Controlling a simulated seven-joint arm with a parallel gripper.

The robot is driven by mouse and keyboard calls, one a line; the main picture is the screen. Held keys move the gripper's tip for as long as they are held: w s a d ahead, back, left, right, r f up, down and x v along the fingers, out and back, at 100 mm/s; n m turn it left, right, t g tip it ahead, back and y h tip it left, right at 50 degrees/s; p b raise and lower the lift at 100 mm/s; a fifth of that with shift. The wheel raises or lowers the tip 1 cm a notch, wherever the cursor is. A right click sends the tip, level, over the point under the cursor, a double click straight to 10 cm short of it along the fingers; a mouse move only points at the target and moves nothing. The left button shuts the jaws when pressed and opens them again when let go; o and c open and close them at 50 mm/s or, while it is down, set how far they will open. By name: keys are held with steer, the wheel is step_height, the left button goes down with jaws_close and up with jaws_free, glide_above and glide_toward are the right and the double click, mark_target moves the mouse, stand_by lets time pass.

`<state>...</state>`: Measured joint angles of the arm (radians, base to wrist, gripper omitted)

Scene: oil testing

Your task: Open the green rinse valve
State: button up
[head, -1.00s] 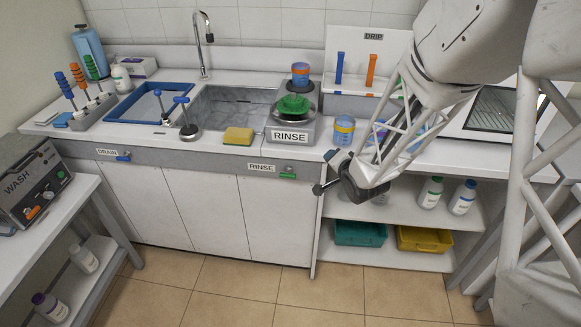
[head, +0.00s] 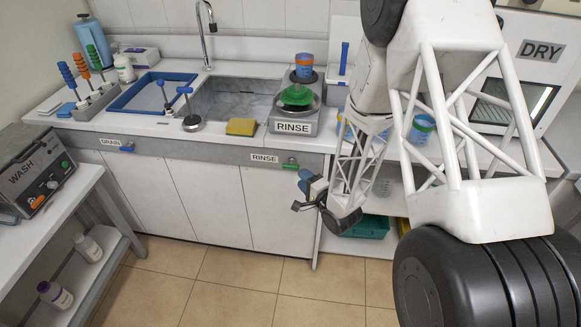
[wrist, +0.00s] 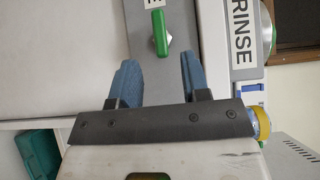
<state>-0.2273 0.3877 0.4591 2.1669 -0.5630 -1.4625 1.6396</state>
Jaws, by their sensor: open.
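The green rinse valve (head: 290,164) is a small green handle on the grey front panel below the sink, just right of the panel's RINSE label (head: 265,158). In the wrist view the green valve handle (wrist: 160,32) points along the picture's vertical, ahead of my fingers and between their lines. My gripper (head: 305,182) is just below and slightly right of the valve in the head view. Its two blue fingers are apart with nothing between them; in the wrist view my gripper (wrist: 159,80) faces the panel, and the fingertips are short of the handle.
The RINSE stand (head: 293,127) with a green item on it sits on the counter above. A blue drain valve (head: 127,149) is farther left on the panel. A teal bin (head: 368,227) is on the lower shelf at right. The floor before the cabinet is clear.

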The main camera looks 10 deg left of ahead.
mark_target(293, 168)
steer(key=shift+a, duration=0.1)
stand_by(0.3)
steer(key=shift+x, duration=3.85)
jaws_close()
